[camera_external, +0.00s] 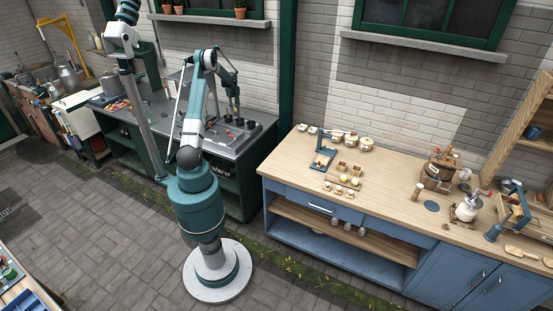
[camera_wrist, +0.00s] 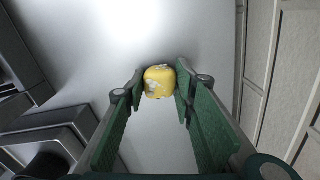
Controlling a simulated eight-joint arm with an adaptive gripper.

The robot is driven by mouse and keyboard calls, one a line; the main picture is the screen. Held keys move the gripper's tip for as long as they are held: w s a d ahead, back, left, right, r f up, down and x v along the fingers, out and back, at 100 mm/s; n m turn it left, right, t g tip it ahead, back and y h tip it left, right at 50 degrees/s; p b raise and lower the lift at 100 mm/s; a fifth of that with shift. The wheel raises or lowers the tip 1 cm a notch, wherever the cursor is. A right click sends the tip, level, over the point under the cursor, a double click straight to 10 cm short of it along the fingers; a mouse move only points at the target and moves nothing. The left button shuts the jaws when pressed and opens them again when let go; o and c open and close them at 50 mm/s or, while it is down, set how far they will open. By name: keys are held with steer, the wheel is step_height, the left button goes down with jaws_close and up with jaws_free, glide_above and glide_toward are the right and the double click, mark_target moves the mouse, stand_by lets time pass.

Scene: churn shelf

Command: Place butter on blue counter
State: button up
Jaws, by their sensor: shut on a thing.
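My gripper (camera_wrist: 158,90) is shut on a small yellow lump with pale patches, which looks like the butter (camera_wrist: 159,81). The lump sits between the green finger pads at their tips in the wrist view. In the external view my gripper (camera_external: 235,106) hangs at the end of my arm over the grey-topped green counter; the butter is too small to make out there. The blue counter (camera_external: 400,180), with a pale wooden top and blue fronts, stands to the right, apart from my gripper.
Dark pots (camera_external: 251,124) stand on the grey counter near my gripper. On the blue counter are a blue stand (camera_external: 322,158), small wooden pieces, a wooden churn (camera_external: 437,170) and a white jar (camera_external: 466,210). The middle of its wooden top (camera_external: 390,175) has free room.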

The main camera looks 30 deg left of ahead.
mark_target(235, 108)
step_height(235, 108, up, 9)
steer(key=shift+r, duration=0.1)
stand_by(0.4)
stand_by(0.7)
steer(key=s+d+f+n, duration=0.1)
steer(key=s+d+f, duration=0.15)
steer(key=d, duration=1.05)
steer(key=s+d+f+n, duration=0.15)
steer(key=s+d, duration=0.25)
steer(key=d, duration=1)
steer(key=s+d+f, duration=0.2)
steer(key=s+d, duration=0.1)
steer(key=d, duration=1)
steer(key=s+d+f+n+b, duration=0.2)
steer(key=s+d+f+n, duration=0.1)
steer(key=s+n, duration=0.4)
steer(key=s+d+f+n+b, duration=0.25)
steer(key=s+n, duration=0.25)
steer(key=s, duration=0.4)
steer(key=w+d+f+n, duration=0.1)
steer(key=w+f+n, duration=0.3)
steer(key=f+n, duration=0.2)
steer(key=shift+f+b, duration=0.35)
steer(key=shift+f, duration=0.3)
